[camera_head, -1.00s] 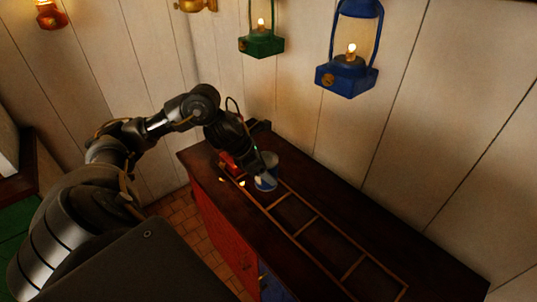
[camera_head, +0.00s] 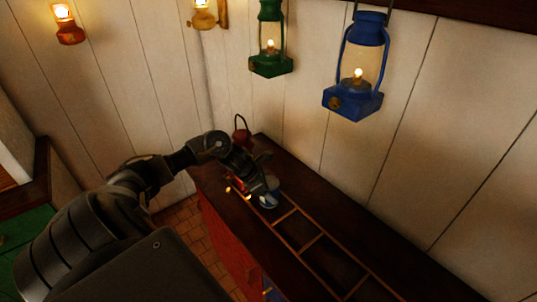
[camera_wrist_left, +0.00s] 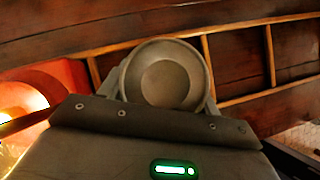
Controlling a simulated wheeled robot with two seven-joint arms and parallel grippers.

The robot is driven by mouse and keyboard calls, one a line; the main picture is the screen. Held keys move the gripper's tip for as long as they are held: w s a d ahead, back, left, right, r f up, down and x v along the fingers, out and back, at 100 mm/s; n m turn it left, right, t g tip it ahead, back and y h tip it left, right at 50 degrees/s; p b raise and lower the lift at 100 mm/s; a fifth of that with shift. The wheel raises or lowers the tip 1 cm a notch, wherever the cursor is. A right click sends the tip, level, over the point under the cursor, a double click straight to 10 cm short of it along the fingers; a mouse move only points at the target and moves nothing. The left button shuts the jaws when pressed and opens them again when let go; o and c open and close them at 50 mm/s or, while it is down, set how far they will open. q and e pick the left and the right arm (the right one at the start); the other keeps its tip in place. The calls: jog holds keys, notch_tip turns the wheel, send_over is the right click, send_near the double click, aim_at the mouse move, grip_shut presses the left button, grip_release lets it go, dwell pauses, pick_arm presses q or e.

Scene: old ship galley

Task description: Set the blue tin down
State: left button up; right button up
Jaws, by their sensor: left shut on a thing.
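The blue tin (camera_head: 268,203) is at the far left end of a row of wooden-edged compartments on the dark counter. My left gripper (camera_head: 262,188) is shut on it and hides much of it. In the left wrist view the tin's round grey top (camera_wrist_left: 167,77) shows between the fingers, over the divided strip. I cannot tell whether the tin's base touches the counter. My right gripper is not in view.
The divided strip (camera_head: 286,216) runs along the dark counter (camera_head: 372,232); its nearer compartments look empty. A red thing (camera_wrist_left: 62,82) with a glow is close beside my left gripper. A dark red thing with a handle (camera_head: 242,137) stands behind. Green (camera_head: 270,64) and blue (camera_head: 354,103) lanterns hang above.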

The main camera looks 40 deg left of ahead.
pick_arm(q)
jog(key=shift+f, duration=0.15)
jog(key=o, duration=1.3)
jog(key=shift+r, duration=0.25)
jog(key=shift+b+v, duration=1.35)
jog(key=shift+v, duration=4.55)
